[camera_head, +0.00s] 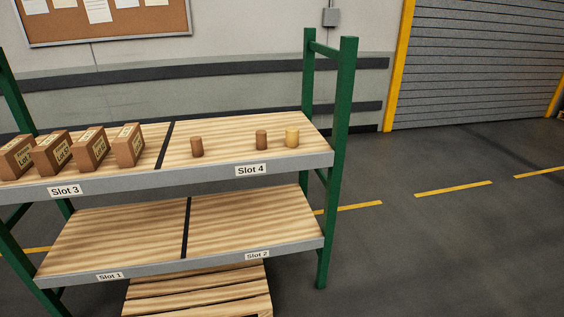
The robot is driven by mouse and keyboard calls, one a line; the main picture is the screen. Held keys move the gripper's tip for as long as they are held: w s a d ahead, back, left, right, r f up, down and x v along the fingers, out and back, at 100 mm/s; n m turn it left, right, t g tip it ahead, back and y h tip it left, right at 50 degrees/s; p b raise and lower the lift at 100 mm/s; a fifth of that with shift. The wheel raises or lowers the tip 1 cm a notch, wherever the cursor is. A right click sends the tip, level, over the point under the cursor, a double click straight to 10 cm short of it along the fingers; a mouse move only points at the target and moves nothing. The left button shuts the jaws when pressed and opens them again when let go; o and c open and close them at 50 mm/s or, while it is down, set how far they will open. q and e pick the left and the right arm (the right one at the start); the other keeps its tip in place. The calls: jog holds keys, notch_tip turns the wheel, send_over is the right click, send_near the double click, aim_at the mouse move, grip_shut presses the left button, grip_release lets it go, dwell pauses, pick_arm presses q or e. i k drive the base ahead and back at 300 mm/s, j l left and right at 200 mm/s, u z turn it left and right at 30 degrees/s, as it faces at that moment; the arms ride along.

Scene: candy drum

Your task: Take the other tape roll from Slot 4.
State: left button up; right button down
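Slot 4 is the right part of the upper shelf, marked by a white label (252,170). Three small upright cylinders stand in it. A brown one (197,147) is at the left. Another brown one (261,140) is at the right, close beside a slightly larger tan-yellow one (292,137). They look like the tape rolls, but they are too small to tell which is which. Neither of my grippers is in view.
Several brown cartons (92,149) stand in Slot 3, left of a black divider (164,146). The lower shelf (255,221) is empty. A green post (341,165) bounds the rack at the right. Open floor (440,235) lies right of it. A wooden pallet (200,294) lies below.

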aim_at(291, 139)
jog(key=i+l+u, duration=0.2)
jog(key=u, duration=0.3)
jog(key=i+l+u, duration=0.1)
jog(key=l+u, duration=0.35)
jog(key=i+l+u, duration=0.15)
jog(key=l, duration=0.15)
jog(key=l+u, duration=0.1)
jog(key=l, duration=0.2)
jog(key=i+l+u, duration=0.15)
jog(key=l, duration=0.2)
jog(key=i+l+u, duration=0.1)
jog(key=l, duration=1)
jog(key=i+l+u, duration=0.1)
jog(key=l, duration=0.95)
